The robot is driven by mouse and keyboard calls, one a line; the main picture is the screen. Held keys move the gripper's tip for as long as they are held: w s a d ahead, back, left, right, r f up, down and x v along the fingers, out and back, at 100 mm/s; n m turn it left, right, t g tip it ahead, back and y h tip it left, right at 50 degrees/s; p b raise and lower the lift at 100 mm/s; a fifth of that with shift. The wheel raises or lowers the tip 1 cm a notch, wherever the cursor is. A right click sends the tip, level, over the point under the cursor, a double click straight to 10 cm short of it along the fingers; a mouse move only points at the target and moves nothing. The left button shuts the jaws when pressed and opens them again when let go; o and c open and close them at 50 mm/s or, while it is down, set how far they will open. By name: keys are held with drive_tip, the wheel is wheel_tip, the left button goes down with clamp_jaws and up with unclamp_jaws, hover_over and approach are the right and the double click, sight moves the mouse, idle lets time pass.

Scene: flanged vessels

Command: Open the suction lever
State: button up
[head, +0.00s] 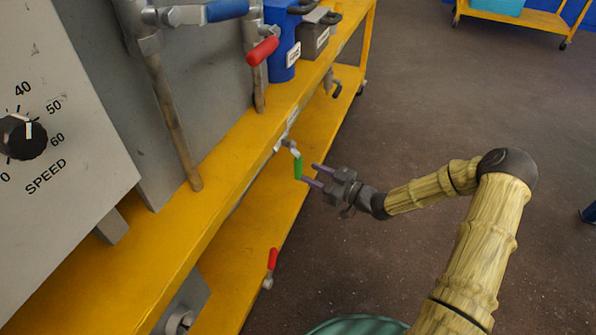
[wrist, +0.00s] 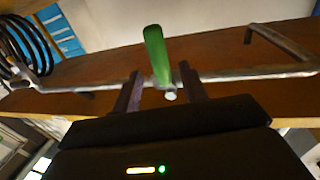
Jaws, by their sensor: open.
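A green-handled lever (head: 298,167) sits on a metal pipe at the edge of the yellow bench. In the wrist view the green handle (wrist: 156,55) stands up from the pipe (wrist: 100,83), between the two dark fingers. My gripper (head: 312,174) is open, its fingers pointing at the green handle from the right. In the wrist view my gripper (wrist: 160,70) has one finger on each side of the handle's lower part, with gaps visible. I cannot tell how deep the handle lies between the fingers. No label naming the lever is readable.
A blue lever (head: 227,9) and a red lever (head: 263,51) are on pipes above the yellow bench (head: 130,265). Another red lever (head: 272,259) is lower down. A grey panel with a speed knob (head: 22,137) stands at left. The floor (head: 400,100) at right is mostly clear.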

sight(298, 167)
drive_tip(key=b+x, duration=0.1)
drive_tip(key=x, duration=0.4)
drive_tip(key=shift+w+a+b, duration=0.2)
drive_tip(key=shift+a+b, duration=0.1)
drive_tip(key=shift+b, duration=0.1)
clamp_jaws()
